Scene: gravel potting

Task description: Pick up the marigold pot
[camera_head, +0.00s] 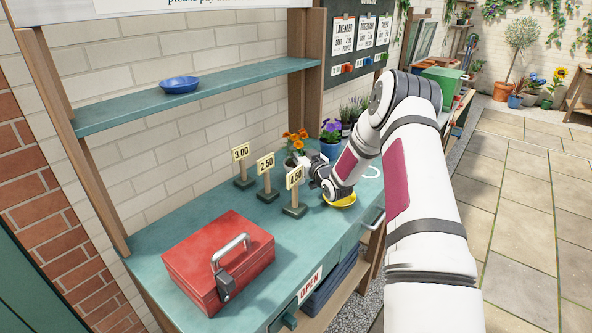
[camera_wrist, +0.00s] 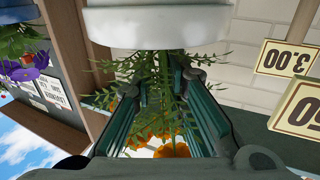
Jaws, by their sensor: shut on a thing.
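The marigold (camera_head: 295,141) has orange flowers and stands near the back wall on the teal counter, behind the price signs. Its white pot (camera_wrist: 155,28) fills the top of the wrist view, which looks upside down. Green foliage (camera_wrist: 150,105) and orange flowers (camera_wrist: 172,149) hang between my fingers in that view. The exact contact is hidden by foliage. Whether the pot touches the counter cannot be told.
Price signs 3.00 (camera_head: 242,167), 2.50 (camera_head: 267,178) and 1.50 (camera_head: 295,192) stand close left of my gripper. A purple-flowered blue pot (camera_head: 331,149) is right behind. A yellow saucer (camera_head: 343,203) lies under my wrist. A red cash box (camera_head: 205,262) sits at the front.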

